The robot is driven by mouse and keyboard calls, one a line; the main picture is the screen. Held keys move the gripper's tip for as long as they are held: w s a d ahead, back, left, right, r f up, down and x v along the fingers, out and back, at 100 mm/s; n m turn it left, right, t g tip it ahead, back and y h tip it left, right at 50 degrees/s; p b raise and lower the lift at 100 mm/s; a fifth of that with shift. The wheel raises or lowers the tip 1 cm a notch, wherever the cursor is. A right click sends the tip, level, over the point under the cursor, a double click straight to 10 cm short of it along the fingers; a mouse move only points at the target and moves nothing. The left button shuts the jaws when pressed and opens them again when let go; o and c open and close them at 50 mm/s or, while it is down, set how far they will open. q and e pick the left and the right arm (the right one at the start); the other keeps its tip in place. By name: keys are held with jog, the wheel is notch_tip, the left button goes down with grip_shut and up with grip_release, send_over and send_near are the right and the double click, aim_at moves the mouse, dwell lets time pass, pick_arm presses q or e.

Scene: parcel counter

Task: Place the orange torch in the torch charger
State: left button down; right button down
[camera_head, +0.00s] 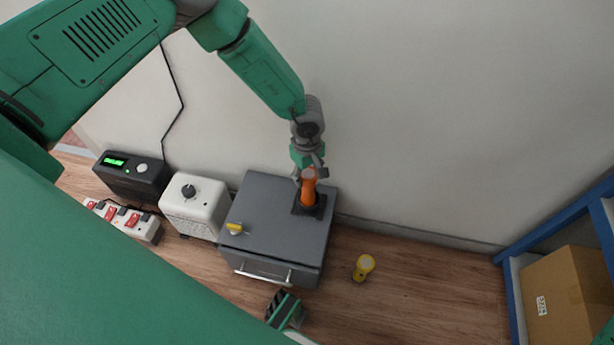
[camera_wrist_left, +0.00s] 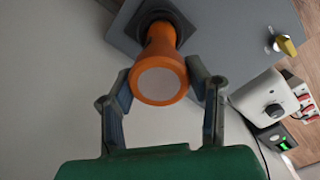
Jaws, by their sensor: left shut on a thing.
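The orange torch (camera_head: 308,188) is upright at the dark square charger (camera_head: 321,208) on top of the grey cabinet. My left gripper (camera_head: 309,173) is shut on the torch's upper end. In the left wrist view, the fingers (camera_wrist_left: 160,88) flank the torch head (camera_wrist_left: 160,82), whose pale round face points toward the camera. The torch's far end meets the dark charger (camera_wrist_left: 184,22) there. I cannot tell whether it is fully seated. A green and black part (camera_head: 284,308) at the bottom of the head view may be my right gripper; its jaws are not clear.
The grey cabinet (camera_head: 265,205) has a yellow knob (camera_head: 235,228) on top and a front handle. A white box with a dial (camera_head: 195,204), a black unit with a green display (camera_head: 130,176) and a power strip (camera_head: 122,218) stand left. A yellow torch (camera_head: 363,266) stands right, with free floor around it.

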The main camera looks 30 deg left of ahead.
pick_arm(q)
jog(key=shift+a, duration=0.1)
jog(key=c, duration=0.9)
grip_release()
jog(key=shift+d, duration=0.25)
jog(key=shift+o, duration=0.4)
jog(key=shift+d+r, duration=0.15)
jog(key=shift+d, duration=0.2)
jog(key=shift+a+r, duration=0.25)
jog(key=shift+a, duration=0.05)
notch_tip(320, 180, up, 11)
jog(key=p, duration=0.4)
jog(key=s+a+f+m, duration=0.1)
jog(key=s+m, duration=0.6)
jog(key=s, duration=0.7)
jog(key=s+a+f+m, duration=0.1)
jog(key=s+m, duration=0.5)
jog(key=s, duration=0.9)
jog(key=shift+a+f+m, duration=0.2)
jog(key=shift+a+m, duration=0.2)
jog(key=shift+a, duration=0.3)
pick_arm(e)
jog(key=r, duration=0.2)
jog(key=d+r, duration=0.1)
jog(key=r, duration=0.1)
jog(key=shift+r, duration=0.15)
pick_arm(q)
jog(key=shift+p, duration=0.3)
